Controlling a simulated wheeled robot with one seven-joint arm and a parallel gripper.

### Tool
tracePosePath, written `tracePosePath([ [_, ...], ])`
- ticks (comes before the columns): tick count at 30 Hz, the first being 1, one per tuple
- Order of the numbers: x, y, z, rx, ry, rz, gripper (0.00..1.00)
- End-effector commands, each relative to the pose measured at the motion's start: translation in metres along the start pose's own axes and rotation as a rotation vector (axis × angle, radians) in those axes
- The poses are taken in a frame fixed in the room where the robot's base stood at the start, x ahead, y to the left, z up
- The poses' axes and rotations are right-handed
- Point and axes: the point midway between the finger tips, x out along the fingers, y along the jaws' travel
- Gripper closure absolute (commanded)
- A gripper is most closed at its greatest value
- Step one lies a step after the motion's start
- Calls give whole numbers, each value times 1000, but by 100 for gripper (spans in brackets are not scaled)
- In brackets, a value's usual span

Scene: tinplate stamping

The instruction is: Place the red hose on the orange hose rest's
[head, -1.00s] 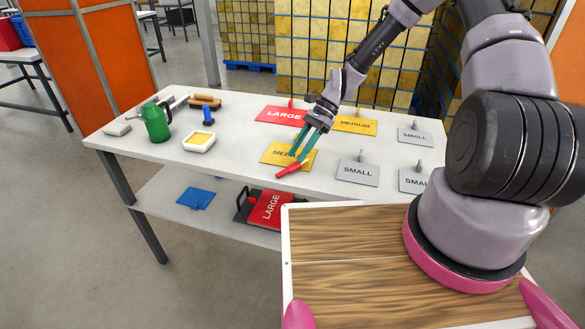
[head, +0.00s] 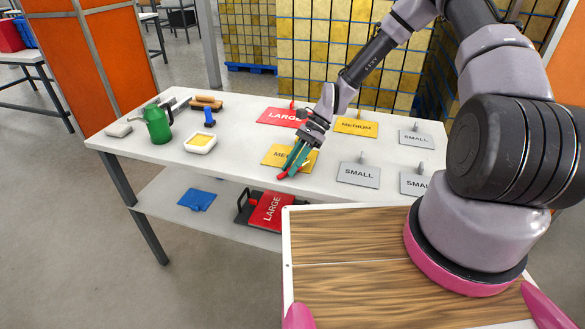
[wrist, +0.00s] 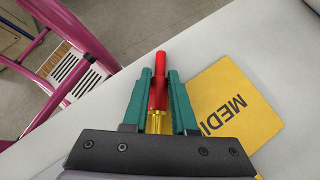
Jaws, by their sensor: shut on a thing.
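My gripper (head: 292,163) has teal fingers and is shut on a red, round, rod-like piece (head: 283,175), the only thing here resembling the red hose. In the wrist view my gripper (wrist: 159,84) holds this red piece (wrist: 159,72) lengthwise between its fingers. Its tip sticks out past the fingertips, and a translucent yellow part (wrist: 156,122) shows at its near end. The piece is at the table's front edge, beside a yellow MEDIUM plate (head: 279,154); whether it touches the table I cannot tell. I see no orange hose rest.
The white table (head: 240,172) carries a red LARGE plate (head: 283,117), another yellow MEDIUM plate (head: 356,127) and several grey SMALL plates (head: 358,174). A green can (head: 157,123) and white tray (head: 200,142) stand left. The lower shelf (head: 235,222) holds another red LARGE plate (head: 271,211).

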Motion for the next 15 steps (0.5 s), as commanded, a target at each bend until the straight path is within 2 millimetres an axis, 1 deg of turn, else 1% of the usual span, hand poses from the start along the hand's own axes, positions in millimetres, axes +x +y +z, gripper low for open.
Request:
tracePosePath([
  [5,-7,1,7,-1,1,0,100],
  [7,-13,2,12,-2,3,-1,100],
  [15,-45,7,44,-2,3,-2,100],
])
